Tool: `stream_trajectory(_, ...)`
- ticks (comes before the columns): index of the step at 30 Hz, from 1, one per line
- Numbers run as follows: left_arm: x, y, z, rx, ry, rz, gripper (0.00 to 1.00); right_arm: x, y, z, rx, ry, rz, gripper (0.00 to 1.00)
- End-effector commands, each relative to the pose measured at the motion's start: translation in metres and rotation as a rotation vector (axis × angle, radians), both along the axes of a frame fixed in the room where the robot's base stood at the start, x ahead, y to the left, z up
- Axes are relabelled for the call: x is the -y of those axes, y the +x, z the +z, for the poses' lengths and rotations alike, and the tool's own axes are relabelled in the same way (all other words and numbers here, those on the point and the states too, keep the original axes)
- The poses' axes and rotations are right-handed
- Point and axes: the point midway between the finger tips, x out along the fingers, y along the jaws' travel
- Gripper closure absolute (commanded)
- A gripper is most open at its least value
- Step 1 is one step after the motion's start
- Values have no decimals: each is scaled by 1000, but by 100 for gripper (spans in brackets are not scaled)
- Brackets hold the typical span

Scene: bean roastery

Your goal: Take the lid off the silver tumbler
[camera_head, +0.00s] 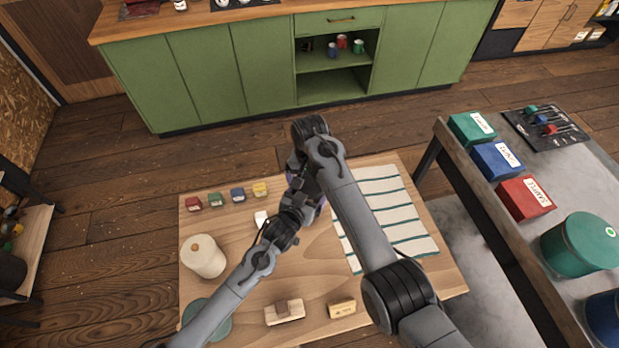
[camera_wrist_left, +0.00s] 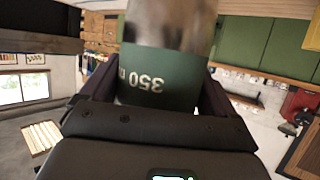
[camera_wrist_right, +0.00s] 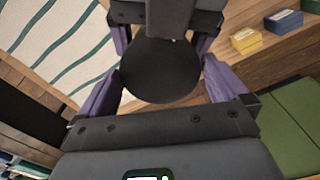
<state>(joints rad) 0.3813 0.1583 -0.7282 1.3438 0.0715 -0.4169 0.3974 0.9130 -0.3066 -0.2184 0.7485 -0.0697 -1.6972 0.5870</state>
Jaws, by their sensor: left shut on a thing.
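The silver tumbler (camera_wrist_left: 170,22) has a dark green band marked 350 and shows close up in the left wrist view, its top cut off by the frame. My left gripper (camera_wrist_left: 155,82) is shut on its banded part. The dark round lid (camera_wrist_right: 158,72) shows from above in the right wrist view. My right gripper (camera_wrist_right: 163,74) has its purple fingers spread on both sides of the lid, level with its edge; whether they touch it I cannot tell. In the head view both wrists meet above the middle of the wooden table and mostly hide the tumbler.
The table (camera_head: 245,285) holds a striped cloth (camera_head: 400,235), a cream canister (camera_head: 203,257), several small coloured boxes (camera_head: 238,195), a wooden block (camera_head: 285,312) and a green disc (camera_head: 207,318). A grey side bench (camera_head: 600,170) stands at right. Bare tabletop lies in front of the wrists.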

Motion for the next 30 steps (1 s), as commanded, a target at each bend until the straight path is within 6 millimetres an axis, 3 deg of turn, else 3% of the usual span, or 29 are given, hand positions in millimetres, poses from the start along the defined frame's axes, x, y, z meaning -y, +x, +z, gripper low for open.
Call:
stream_trajectory(1,0,0,0,-1,0,0,96,0,0,0,0,0,0,6)
stream_trajectory(9,0,0,0,-1,0,0,96,0,0,0,0,0,0,44)
stream_trajectory(18,0,0,0,-1,0,0,96,0,0,0,0,0,286,44)
stream_trajectory(25,0,0,0,-1,0,0,96,0,0,0,0,0,287,44)
stream_trajectory(26,0,0,0,-1,0,0,96,0,0,0,0,0,287,3)
stream_trajectory(30,0,0,0,-1,0,0,96,0,0,0,0,0,286,0)
